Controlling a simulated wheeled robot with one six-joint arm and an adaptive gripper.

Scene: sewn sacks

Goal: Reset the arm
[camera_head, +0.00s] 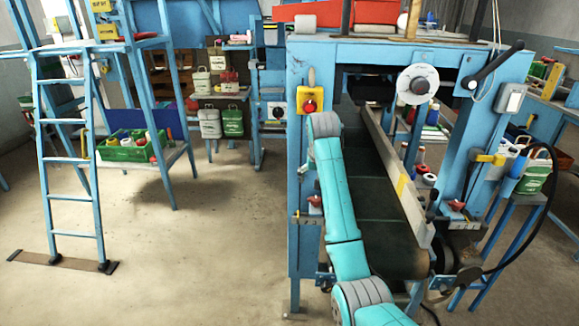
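My arm is teal with grey joints and rises from the bottom edge to a grey joint in front of the blue machine frame (297,190). Its upper joint is beside the yellow switch box with a red knob (310,100). I cannot see my gripper or anything it may hold; the arm beyond the upper joint does not show.
A dark conveyor belt (375,205) runs through the machine, with a pale side rail (402,190). A blue ladder (70,160) stands at left. A green crate (130,146) with bottles sits on a low shelf. Sacks (210,122) hang behind. Floor (200,260) at centre left is clear.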

